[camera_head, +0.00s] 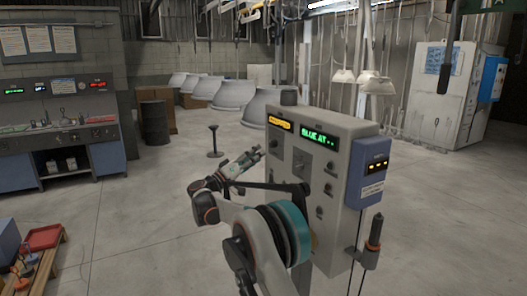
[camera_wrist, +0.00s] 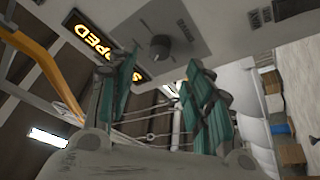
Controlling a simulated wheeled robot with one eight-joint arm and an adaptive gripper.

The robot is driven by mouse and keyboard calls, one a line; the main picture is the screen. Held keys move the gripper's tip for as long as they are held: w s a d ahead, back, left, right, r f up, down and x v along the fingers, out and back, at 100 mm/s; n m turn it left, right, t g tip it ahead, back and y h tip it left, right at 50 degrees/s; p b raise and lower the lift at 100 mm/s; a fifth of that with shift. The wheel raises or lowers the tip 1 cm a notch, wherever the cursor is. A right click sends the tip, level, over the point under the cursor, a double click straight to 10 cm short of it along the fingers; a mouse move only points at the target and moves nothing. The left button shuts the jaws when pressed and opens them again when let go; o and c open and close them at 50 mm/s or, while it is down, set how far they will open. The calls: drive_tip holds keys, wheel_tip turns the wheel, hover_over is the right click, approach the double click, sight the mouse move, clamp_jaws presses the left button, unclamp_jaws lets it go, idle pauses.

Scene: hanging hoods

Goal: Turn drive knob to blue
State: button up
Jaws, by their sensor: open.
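A grey control box (camera_head: 317,185) stands at centre right in the head view, with a green display (camera_head: 319,136) reading "BLUE AT.." and an orange display (camera_head: 280,123). In the wrist view the orange display (camera_wrist: 92,36) reads "STOPPED", partly covered by a finger. A dark round knob (camera_wrist: 159,47) sits on a grey plate beside it; its label is too unclear to confirm it as the drive knob. My gripper (camera_wrist: 162,78) is open and empty, its teal fingers apart below the knob in the picture. In the head view my gripper (camera_head: 254,154) is left of the box front.
A blue side unit (camera_head: 370,168) and a hanging dark-handled tool (camera_head: 374,234) are on the box's right side. Several hanging hoods (camera_head: 235,95) line up behind. A workbench (camera_head: 58,135) stands at left. Open floor (camera_head: 150,210) lies left of my arm.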

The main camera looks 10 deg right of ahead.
drive_tip(key=shift+v, duration=2.65)
drive_tip(key=s+d+r+n+g+y, duration=0.15)
drive_tip(key=s+d+r+y, duration=0.25)
drive_tip(key=s+d, duration=0.45)
drive_tip(key=s+d+g+y, duration=0.1)
drive_tip(key=s+d+y, duration=0.1)
drive_tip(key=s+d, duration=0.3)
drive_tip(key=s+d+g+y, duration=0.2)
drive_tip(key=s+d+y, duration=0.1)
drive_tip(key=s, duration=0.4)
drive_tip(key=s+a+f+y, duration=0.2)
drive_tip(key=s+f+y, duration=0.1)
drive_tip(key=s, duration=0.8)
drive_tip(key=s+a+f+n+y+b, duration=0.1)
drive_tip(key=s+a+f+y, duration=0.1)
drive_tip(key=s+f, duration=0.4)
drive_tip(key=s+a+f+y+b, duration=0.1)
drive_tip(key=s+f+y, duration=0.3)
drive_tip(key=s, duration=1.3)
drive_tip(key=shift+a+f+y, duration=0.3)
drive_tip(key=shift+a+f, duration=0.35)
drive_tip(key=shift+a, duration=0.15)
